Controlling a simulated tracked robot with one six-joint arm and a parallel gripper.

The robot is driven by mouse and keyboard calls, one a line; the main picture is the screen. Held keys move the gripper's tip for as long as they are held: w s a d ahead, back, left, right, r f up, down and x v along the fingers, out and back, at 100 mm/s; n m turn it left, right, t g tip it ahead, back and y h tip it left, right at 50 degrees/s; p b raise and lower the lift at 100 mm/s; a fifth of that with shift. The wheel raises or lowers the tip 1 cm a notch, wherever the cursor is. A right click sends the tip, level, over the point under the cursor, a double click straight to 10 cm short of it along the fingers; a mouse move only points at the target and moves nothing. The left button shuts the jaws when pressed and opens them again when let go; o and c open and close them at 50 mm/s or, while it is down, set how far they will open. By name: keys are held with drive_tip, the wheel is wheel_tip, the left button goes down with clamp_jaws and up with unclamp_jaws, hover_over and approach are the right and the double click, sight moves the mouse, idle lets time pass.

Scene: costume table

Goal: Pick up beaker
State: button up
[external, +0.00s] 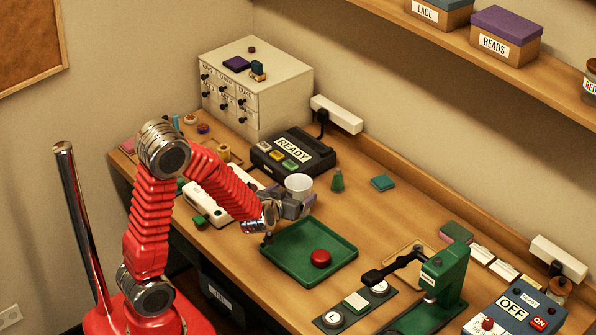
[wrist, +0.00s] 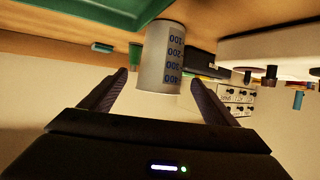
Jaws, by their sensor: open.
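The beaker (external: 299,184) is a pale, open-topped cylinder standing upright on the table behind my gripper in the external view. In the wrist view, which is upside down, the beaker (wrist: 160,50) shows blue numbered marks on its side. My gripper (external: 293,205) is low over the table, beside the near side of the beaker, and partly hides its lower part. In the wrist view my gripper (wrist: 160,82) is open, with one dark finger on each side of the beaker's upper end. I see no clear contact, and cannot tell how deep the beaker sits between the fingers.
A green tray (external: 285,276) with a red round piece (external: 320,258) lies just in front. A black READY box (external: 292,152) stands behind the beaker, and a white strip (external: 222,192) lies to the left.

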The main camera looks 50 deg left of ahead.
sight(303, 187)
drive_tip(key=shift+x, duration=2.55)
drive_tip(key=shift+c, duration=0.4)
drive_tip(key=c, duration=1)
